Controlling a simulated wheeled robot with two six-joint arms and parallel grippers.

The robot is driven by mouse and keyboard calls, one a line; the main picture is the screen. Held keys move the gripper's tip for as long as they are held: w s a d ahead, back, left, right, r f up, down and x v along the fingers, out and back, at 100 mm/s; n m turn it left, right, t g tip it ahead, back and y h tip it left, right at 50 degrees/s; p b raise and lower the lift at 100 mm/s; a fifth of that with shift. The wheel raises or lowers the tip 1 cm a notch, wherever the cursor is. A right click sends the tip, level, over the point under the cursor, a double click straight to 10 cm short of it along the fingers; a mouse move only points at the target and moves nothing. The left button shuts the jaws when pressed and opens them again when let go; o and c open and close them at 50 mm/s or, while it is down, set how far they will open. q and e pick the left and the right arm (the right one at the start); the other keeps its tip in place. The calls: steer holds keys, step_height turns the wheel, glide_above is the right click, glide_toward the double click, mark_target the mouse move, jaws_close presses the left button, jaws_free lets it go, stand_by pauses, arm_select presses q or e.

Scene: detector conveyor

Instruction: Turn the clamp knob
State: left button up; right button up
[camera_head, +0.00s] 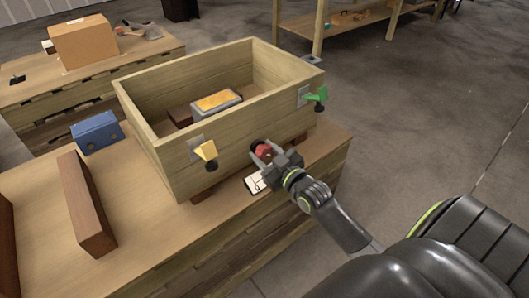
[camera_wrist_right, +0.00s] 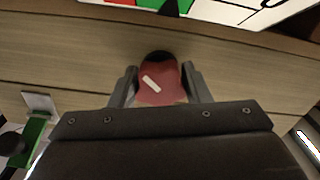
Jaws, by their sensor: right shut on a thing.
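A red knob (camera_head: 264,149) sits on the front wall of the wooden crate (camera_head: 180,178), between a yellow lever and a green lever. In the right wrist view the red knob (camera_wrist_right: 166,91) has a dark round part behind it and a white stripe that slants across its face. My right gripper (camera_head: 261,155) is shut on the knob, one finger on each side; both fingers also show in the right wrist view (camera_wrist_right: 159,75). The fingers and wrist hide part of the knob in the head view. My left gripper is not in view.
The yellow lever (camera_head: 206,150) and green lever (camera_head: 317,96) stick out from the crate's front. A grey-and-orange block (camera_head: 216,101) lies inside the crate. A white card (camera_head: 255,184) lies below the knob. A blue box (camera_head: 97,132) and brown beam (camera_head: 86,205) are on the left.

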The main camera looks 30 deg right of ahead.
steer(key=o, duration=1)
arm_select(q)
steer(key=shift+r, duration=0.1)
arm_select(e)
steer(key=shift+s, duration=0.15)
steer(key=shift+s, duration=0.25)
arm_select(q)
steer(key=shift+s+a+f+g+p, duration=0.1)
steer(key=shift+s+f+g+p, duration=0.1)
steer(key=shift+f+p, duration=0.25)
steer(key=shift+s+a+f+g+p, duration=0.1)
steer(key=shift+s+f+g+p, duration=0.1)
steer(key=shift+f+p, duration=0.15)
arm_select(e)
steer(key=s+d, duration=0.1)
steer(key=s, duration=1.5)
steer(key=shift+s+d, duration=0.15)
steer(key=shift+s, duration=0.2)
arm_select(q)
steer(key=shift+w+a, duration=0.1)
